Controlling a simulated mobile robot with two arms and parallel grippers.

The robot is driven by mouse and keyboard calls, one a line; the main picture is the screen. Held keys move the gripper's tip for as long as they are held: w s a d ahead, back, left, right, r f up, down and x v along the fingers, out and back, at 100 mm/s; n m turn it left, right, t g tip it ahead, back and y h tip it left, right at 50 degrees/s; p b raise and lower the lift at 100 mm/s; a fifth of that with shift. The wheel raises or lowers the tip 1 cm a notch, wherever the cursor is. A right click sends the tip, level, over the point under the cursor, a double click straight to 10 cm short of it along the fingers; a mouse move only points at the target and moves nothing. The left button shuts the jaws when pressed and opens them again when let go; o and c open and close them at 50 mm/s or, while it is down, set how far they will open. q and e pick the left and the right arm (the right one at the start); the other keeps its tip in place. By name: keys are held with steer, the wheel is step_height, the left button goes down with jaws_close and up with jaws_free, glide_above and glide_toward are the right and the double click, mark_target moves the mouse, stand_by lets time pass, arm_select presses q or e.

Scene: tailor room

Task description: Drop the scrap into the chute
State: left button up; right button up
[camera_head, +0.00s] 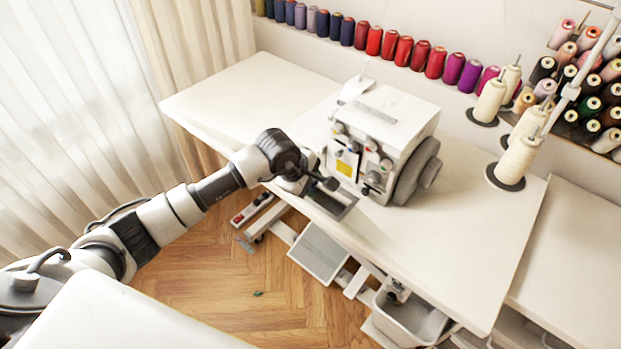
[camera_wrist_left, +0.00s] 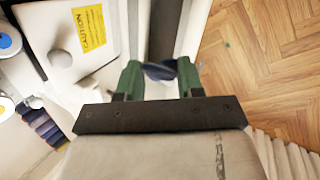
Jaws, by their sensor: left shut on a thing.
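A dark blue scrap (camera_wrist_left: 160,71) shows between the green fingertips of my left gripper (camera_wrist_left: 159,78) in the left wrist view; the gripper is shut on it. In the head view, the left gripper (camera_head: 303,187) is at the table's front edge, beside the white sewing machine (camera_head: 385,125); its fingertips and the scrap are hard to make out there. A dark slot with a pale rim, seemingly the chute (camera_head: 338,205), lies in the table edge by the gripper. In the wrist view the dark channel (camera_wrist_left: 165,30) lies beyond the fingertips. My right gripper is not in view.
The white table (camera_head: 465,220) carries thread cones (camera_head: 517,160) on the right. Spools line the back wall. Below are a pedal plate (camera_head: 318,252) and a grey bin (camera_head: 408,318). A small green bit (camera_head: 258,293) lies on the wooden floor.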

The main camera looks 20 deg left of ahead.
arm_select(q)
steer(key=w+d+f+b, duration=0.1)
steer(key=w+f+b, duration=0.3)
steer(key=shift+d+f, duration=0.15)
steer(key=shift+d, duration=0.1)
steer(key=o, duration=1)
steer(key=shift+c, duration=0.2)
steer(key=v, duration=1)
steer(key=shift+s+a+r+b, duration=0.15)
steer(key=shift+r+b, duration=0.2)
steer(key=shift+b, duration=0.05)
